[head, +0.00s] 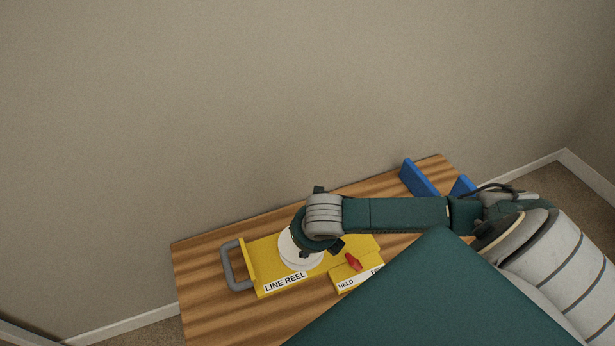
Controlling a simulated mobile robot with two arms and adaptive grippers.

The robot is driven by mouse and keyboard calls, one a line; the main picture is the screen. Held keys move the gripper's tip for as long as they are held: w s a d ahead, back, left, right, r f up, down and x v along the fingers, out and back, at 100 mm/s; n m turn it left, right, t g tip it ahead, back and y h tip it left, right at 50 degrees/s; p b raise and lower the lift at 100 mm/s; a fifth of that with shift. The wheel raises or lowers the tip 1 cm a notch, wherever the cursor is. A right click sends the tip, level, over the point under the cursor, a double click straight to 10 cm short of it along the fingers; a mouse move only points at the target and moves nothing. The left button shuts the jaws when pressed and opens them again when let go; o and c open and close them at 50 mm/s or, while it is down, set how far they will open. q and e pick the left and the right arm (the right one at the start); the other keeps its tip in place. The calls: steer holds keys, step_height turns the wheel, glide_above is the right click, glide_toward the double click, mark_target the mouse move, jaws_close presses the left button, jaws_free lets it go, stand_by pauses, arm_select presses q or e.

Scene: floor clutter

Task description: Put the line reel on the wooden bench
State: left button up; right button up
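The line reel (275,289) is a yellow piece with a grey loop handle (232,266) at its left end and a "LINE REEL" label on its front. It lies on the striped wooden bench (205,295). My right arm reaches in from the right, and my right gripper (324,242) is over the middle of the reel. The arm's wrist covers the fingertips and part of the reel, so I cannot tell whether they touch it. A white round part shows under the wrist. My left gripper is out of view.
A yellow block (347,283) with a red lever and a partly readable "HELD" label sits at the reel's right front. Blue upright pieces (420,179) stand at the bench's back right. A plain wall rises behind. The bench's left end is bare.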

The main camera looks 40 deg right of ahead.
steer(key=v, duration=0.5)
steer(key=shift+s+r, duration=0.1)
steer(key=shift+r, duration=0.3)
